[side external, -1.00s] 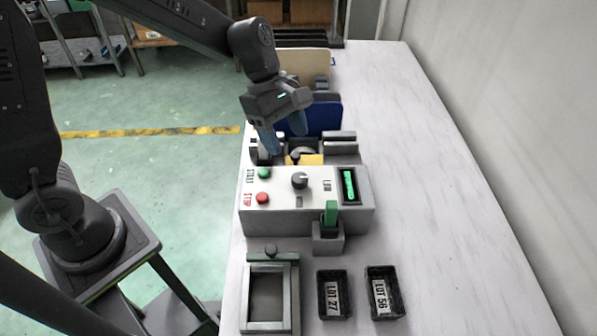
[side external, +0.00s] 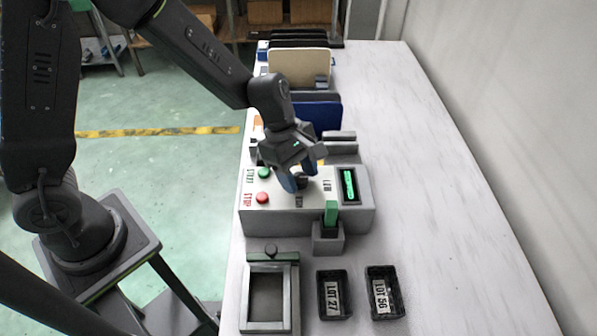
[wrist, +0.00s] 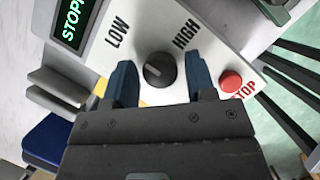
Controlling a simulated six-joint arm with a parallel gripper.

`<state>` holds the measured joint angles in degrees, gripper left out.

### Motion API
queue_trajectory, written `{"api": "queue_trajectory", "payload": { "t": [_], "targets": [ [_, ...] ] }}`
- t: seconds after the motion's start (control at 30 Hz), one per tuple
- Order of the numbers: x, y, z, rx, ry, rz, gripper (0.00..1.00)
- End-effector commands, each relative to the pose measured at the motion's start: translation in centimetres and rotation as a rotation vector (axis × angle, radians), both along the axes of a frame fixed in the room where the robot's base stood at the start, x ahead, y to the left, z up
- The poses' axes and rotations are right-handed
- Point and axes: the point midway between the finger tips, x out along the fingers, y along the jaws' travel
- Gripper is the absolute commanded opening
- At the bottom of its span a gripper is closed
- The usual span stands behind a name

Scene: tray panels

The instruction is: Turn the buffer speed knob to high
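The buffer speed knob (wrist: 158,70) is a dark round knob on the white face of a control box (side external: 270,212). In the wrist view it sits between the blue fingers of my gripper (wrist: 161,82), with a visible gap on both sides. Its pale mark seems to face the LOW label (wrist: 117,33) side; the HIGH label (wrist: 186,34) is at upper right. In the side view my open gripper (side external: 300,179) is over the knob, which its fingers mostly hide. I cannot tell the exact height of the fingertips.
A green START button (side external: 264,173) and red STOP button (side external: 263,198) are close left of the gripper. A lit green display (wrist: 72,22) starts with STOP. A green-topped block (side external: 330,215), a frame (side external: 246,300) and two LOT bins stand in front; panels stand behind.

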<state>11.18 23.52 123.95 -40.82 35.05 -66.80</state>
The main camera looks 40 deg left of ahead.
Motion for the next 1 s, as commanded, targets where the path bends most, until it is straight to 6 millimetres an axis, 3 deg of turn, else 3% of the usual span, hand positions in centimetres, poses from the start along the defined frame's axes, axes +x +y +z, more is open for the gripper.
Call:
{"api": "queue_trajectory", "payload": {
  "t": [0.4,0.73,1.0],
  "targets": [
    [0.01,0.02,0.04,0.0,0.0,0.0,0.12],
    [0.08,0.02,0.07,-0.001,0.0,-0.053,0.12],
    [0.18,0.02,0.06,0.0,-0.001,-0.235,0.12]
  ]
}}
